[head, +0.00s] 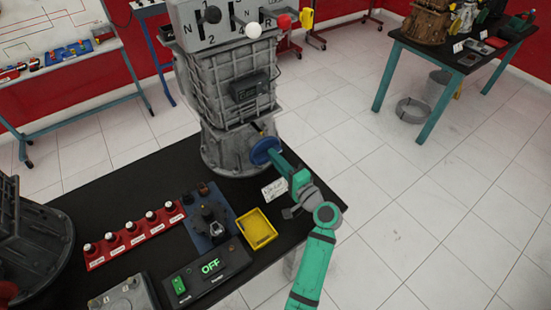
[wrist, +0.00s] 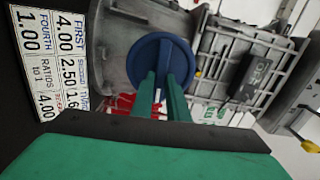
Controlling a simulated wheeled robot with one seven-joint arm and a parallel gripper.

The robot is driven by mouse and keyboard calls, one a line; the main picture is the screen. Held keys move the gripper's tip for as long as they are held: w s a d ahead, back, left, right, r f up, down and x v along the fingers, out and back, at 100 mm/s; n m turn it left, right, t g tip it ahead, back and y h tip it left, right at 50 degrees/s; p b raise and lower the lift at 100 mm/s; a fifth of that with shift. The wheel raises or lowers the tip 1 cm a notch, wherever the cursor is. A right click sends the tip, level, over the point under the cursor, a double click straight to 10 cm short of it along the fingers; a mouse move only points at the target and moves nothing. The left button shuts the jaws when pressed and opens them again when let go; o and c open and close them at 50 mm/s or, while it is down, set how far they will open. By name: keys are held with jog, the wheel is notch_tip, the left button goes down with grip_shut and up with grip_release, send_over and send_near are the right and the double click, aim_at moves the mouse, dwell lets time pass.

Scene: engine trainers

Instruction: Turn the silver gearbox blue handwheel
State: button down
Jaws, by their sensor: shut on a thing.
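The silver gearbox (head: 228,88) stands upright on the black table at the back. Its blue handwheel (head: 264,150) is on its lower right side. In the wrist view the handwheel (wrist: 162,62) is a round blue disc near the middle, in front of the grey gearbox casing (wrist: 220,55). My gripper (head: 272,155) reaches the handwheel from the right. In the wrist view, its two green fingers (wrist: 163,82) are on the wheel's lower half and shut on it. The fingers hide part of the wheel, and their exact contact is hard to see.
A ratio card (head: 274,189), a yellow tray (head: 256,229), a blue switch panel (head: 211,218) and a red strip of white-topped knobs (head: 133,236) lie on the table. A black box reading OFF (head: 208,273) is at the front. Open floor lies to the right.

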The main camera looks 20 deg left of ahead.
jog(key=shift+a+f+m, duration=0.1)
jog(key=shift+f+m, duration=0.05)
jog(key=shift+m, duration=1.35)
jog(key=c, duration=1.7)
grip_release()
jog(key=v, duration=1.1)
